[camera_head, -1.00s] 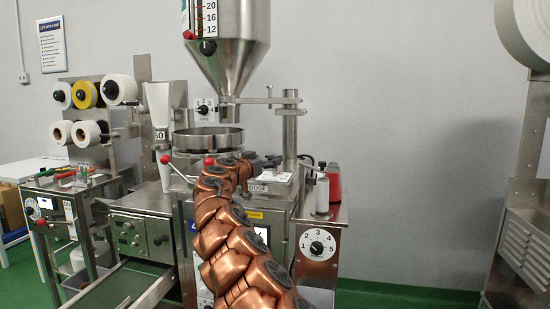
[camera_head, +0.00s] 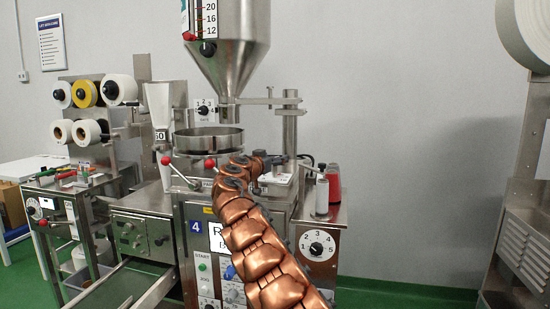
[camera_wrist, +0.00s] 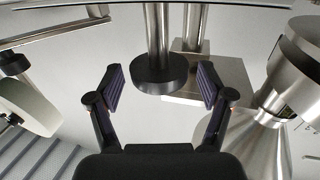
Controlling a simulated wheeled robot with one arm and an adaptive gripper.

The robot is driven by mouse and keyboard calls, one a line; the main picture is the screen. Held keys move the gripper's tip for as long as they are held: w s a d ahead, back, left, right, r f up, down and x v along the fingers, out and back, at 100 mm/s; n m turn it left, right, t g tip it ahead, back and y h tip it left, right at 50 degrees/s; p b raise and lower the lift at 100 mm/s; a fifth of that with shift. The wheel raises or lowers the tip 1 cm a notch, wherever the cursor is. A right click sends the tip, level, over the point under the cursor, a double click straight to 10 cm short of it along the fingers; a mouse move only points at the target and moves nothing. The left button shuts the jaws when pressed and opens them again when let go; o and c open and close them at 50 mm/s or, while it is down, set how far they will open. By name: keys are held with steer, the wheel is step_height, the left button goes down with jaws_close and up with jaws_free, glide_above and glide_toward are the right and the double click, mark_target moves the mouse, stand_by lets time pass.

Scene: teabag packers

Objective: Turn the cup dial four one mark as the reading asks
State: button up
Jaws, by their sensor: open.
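A white dial (camera_head: 317,245) with a black knob and numbers 1 to 5 is on the right front of the steel machine with the blue 4 plate (camera_head: 195,227). Its pointer is too small to read surely. A smaller numbered dial (camera_head: 203,108) is beside the hopper. My copper arm rises in front of the machine, left of the larger dial. My gripper (camera_wrist: 160,88) is open and empty in the wrist view, its pads apart. A steel post with a black collar (camera_wrist: 160,75) shows beyond the gap. The white panel (camera_head: 217,238) is partly hidden by my arm.
The steel hopper (camera_head: 228,45) hangs above the round pan (camera_head: 208,140). Red-knobbed levers (camera_head: 166,160) stick out at the pan's left. A white bottle (camera_head: 322,192) and a red one (camera_head: 333,180) stand on the right ledge.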

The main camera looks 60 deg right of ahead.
steer(key=shift+d+f, duration=0.1)
steer(key=shift+d, duration=0.3)
steer(key=shift+c, duration=0.4)
steer(key=c, duration=1.1)
steer(key=b, duration=0.3)
steer(key=shift+a+f+t+b, duration=0.1)
steer(key=shift+f+t+b, duration=0.15)
steer(key=shift+t+b, duration=0.15)
